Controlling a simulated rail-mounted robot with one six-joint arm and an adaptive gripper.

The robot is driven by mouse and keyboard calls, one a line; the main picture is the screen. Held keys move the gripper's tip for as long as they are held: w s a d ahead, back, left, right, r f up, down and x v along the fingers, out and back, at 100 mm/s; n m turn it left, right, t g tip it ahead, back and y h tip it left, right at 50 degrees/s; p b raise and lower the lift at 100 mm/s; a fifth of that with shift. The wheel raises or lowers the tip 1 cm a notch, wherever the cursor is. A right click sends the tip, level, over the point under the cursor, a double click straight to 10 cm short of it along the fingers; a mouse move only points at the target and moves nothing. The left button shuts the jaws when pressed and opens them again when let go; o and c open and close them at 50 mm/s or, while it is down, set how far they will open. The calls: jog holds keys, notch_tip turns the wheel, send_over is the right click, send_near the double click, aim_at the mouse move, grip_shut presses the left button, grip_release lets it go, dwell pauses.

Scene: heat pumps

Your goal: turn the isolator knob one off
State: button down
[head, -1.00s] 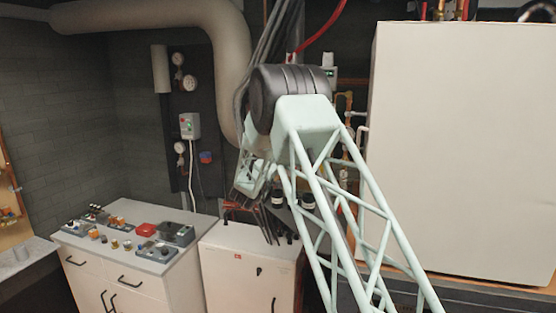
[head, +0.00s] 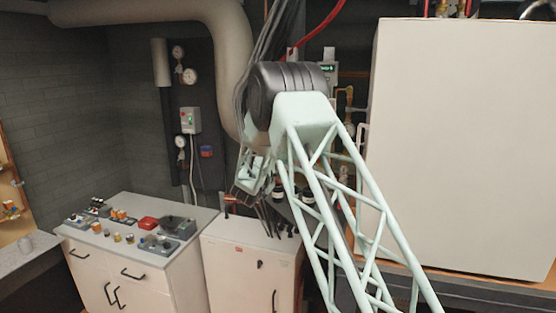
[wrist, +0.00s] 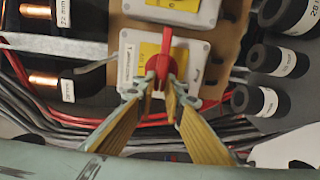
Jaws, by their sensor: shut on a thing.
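In the wrist view a grey isolator box (wrist: 196,62) with a yellow plate and a small printed label carries a red knob (wrist: 159,64). My gripper (wrist: 163,84) has its two yellow-sided fingers closed on the grip of this knob, one on each side. The fingertips hide part of the grip. The label is too small to read surely. In the head view my gripper is small and dark behind my arm, and the knob cannot be made out there.
Copper pipes in black insulation (wrist: 43,80) lie left of the boxes. Black insulated pipe ends (wrist: 270,60) stand to the right. Red and grey cables (wrist: 60,125) run below. In the head view a white cabinet (head: 250,265) and a bench with small parts (head: 135,275) stand left.

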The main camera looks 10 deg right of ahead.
jog(key=c, duration=2.7)
grip_release()
jog(key=shift+s, duration=0.1)
jog(key=shift+v, duration=5.95)
